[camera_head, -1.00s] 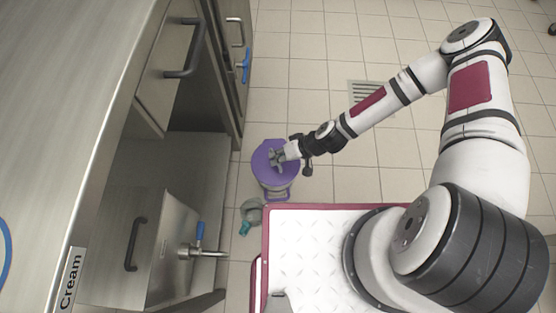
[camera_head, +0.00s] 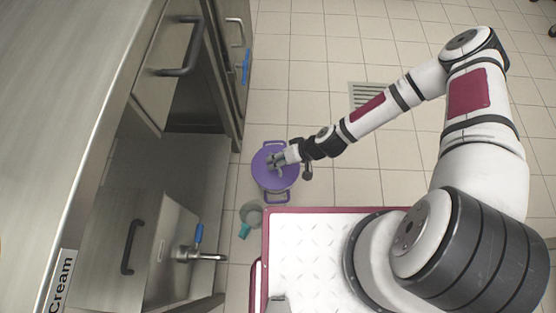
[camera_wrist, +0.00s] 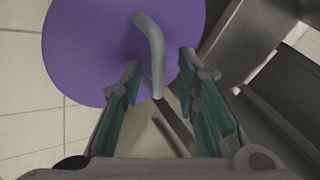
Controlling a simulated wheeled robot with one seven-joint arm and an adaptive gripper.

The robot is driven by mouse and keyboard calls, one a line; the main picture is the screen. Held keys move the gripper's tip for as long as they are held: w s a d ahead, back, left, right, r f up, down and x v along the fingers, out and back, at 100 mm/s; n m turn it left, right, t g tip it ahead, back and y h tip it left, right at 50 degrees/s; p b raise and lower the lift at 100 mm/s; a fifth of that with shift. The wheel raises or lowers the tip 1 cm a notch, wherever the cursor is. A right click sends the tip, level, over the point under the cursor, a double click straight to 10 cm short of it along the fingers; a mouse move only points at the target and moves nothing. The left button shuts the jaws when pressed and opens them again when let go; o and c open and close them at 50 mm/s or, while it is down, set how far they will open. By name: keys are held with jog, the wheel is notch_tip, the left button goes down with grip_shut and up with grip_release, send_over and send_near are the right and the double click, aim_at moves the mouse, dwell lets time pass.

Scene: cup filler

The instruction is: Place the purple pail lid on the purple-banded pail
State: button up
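The purple lid (camera_head: 266,179) is a round disc lying over the top of the pail on the floor, in the middle of the head view. It hides the pail's opening, and I cannot tell if it sits fully flush. The pail's purple side handles (camera_head: 277,198) stick out beyond the lid. The lid fills the top of the wrist view (camera_wrist: 90,50), with its grey arched handle (camera_wrist: 153,50) standing up from it. My gripper (camera_wrist: 160,75) is open over the lid, its fingers on either side of the handle's near end with gaps. It shows at the lid in the head view (camera_head: 275,160).
A grey cup-like container (camera_head: 252,213) with a teal part stands on the floor near the pail. A steel counter with drawers and a blue-handled tap (camera_head: 199,235) is at the left. My white platform is below. Tiled floor (camera_head: 320,120) with a drain is free at the right.

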jog(key=p+v, duration=0.4)
jog(key=v, duration=0.8)
jog(key=shift+w, duration=0.1)
jog(key=w+d+r+n+g+h, duration=0.15)
jog(key=d+r+h, duration=0.25)
jog(key=d+r, duration=0.75)
jog(key=s+d+r+m+g+h, duration=0.1)
jog(key=d+r+h, duration=0.1)
jog(key=r, duration=0.8)
jog(key=s+d+r+m+h, duration=0.1)
jog(key=r, duration=0.8)
jog(key=s+a+r+m, duration=0.1)
jog(key=s+r+m, duration=0.1)
jog(key=s+r, duration=0.7)
jog(key=s+a+r+m+t, duration=0.1)
jog(key=s+r+m, duration=0.1)
jog(key=s+r, duration=0.8)
jog(key=shift+s+a+r, duration=0.25)
jog(key=shift+s+a, duration=0.05)
jog(key=shift+s, duration=0.65)
